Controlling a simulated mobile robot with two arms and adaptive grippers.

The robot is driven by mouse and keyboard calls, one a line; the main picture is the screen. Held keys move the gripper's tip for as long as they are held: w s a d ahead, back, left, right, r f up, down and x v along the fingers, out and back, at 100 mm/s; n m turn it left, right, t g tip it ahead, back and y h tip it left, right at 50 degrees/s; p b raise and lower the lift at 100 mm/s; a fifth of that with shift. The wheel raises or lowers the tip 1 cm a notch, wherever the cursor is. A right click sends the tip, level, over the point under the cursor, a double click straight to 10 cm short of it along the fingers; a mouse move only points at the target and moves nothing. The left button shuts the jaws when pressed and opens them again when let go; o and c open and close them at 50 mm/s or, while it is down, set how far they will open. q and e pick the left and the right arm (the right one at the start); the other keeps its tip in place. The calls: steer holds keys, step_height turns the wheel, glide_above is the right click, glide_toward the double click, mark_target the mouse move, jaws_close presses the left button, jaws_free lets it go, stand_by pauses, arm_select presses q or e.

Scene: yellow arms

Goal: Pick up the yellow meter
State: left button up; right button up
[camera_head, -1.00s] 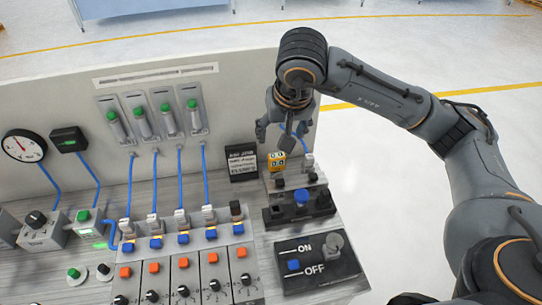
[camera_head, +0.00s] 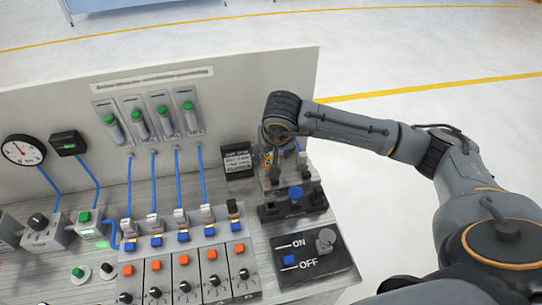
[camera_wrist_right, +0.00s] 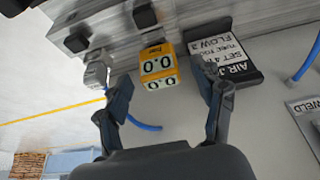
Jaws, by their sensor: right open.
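The yellow meter (camera_wrist_right: 157,66) is a small yellow block with white displays reading 0.0, seen in the right wrist view between and just beyond my right gripper's fingertips. In the head view it is mostly hidden behind my right gripper; only a bit of yellow shows. My right gripper (camera_wrist_right: 165,95) is open, with one finger on each side of the meter's line. I cannot tell whether a finger touches it. In the head view my right gripper (camera_head: 272,155) is over the meter's place at the back right of the panel. My left gripper is not in view.
A black sign (camera_head: 238,160) stands close to the left of the meter. A grey back wall (camera_head: 235,110) rises behind. Blue hoses run down the panel.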

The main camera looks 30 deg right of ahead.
steer(key=shift+w+f, duration=0.3)
steer(key=shift+f, duration=0.35)
steer(key=c, duration=1.2)
steer(key=shift+c, duration=0.2)
steer(key=shift+r, duration=0.15)
steer(key=shift+r+b, duration=0.55)
steer(key=s+a+r+b, duration=0.4)
steer(key=s+a+r, duration=0.5)
steer(key=a+r, duration=0.1)
steer(key=shift+s+a+r, duration=0.15)
steer(key=shift+a+r, duration=0.1)
steer(key=shift+r, duration=0.6)
